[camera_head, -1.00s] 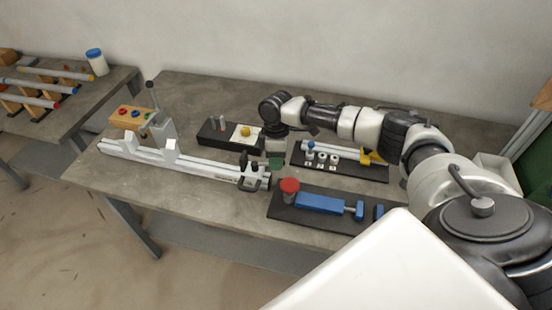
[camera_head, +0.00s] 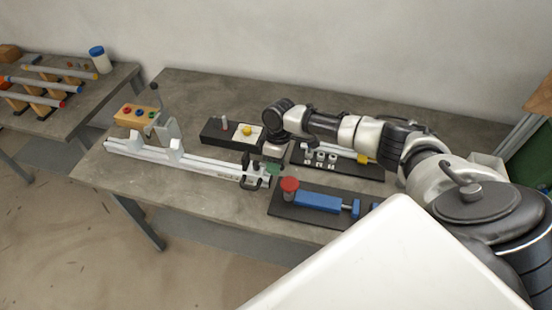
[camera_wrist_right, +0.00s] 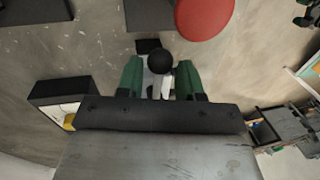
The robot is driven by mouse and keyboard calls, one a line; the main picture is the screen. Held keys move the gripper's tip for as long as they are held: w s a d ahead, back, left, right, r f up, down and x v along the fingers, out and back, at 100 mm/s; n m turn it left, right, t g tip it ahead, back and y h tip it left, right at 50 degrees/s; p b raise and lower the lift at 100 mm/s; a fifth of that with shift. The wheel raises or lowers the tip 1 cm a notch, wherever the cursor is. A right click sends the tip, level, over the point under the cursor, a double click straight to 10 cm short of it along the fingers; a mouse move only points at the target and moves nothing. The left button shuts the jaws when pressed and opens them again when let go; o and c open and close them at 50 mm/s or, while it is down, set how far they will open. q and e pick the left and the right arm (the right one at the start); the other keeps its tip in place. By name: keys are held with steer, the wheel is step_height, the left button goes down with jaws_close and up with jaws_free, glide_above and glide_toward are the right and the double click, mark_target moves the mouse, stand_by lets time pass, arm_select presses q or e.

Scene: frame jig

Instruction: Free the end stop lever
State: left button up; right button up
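The end stop (camera_head: 251,183) is a dark clamp at the right end of a pale rail (camera_head: 200,163). Its lever ends in a black ball knob (camera_wrist_right: 160,63), which shows in the right wrist view between the green fingertips. My right gripper (camera_head: 266,170) is over this end of the rail, and its fingers also show in the right wrist view (camera_wrist_right: 160,72). The fingers are apart, one on each side of the knob; I cannot tell whether either touches it. Much of the lever is hidden behind the gripper in the head view. My left gripper is not in view.
A red round knob (camera_head: 289,184) and blue clamp (camera_head: 318,201) on a dark plate stand close to the right gripper. A black box with a yellow knob (camera_head: 247,131) lies behind the rail. A grey toggle stand (camera_head: 166,130) is at the left. Bare tabletop lies in front of the rail.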

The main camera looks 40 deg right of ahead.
step_height(320, 180, up, 11)
steer(key=w+d+b, duration=0.1)
steer(key=b, duration=0.1)
steer(key=shift+w+d+f, duration=0.15)
steer(key=shift+d+f, duration=0.05)
steer(key=shift+d, duration=0.15)
stand_by(0.4)
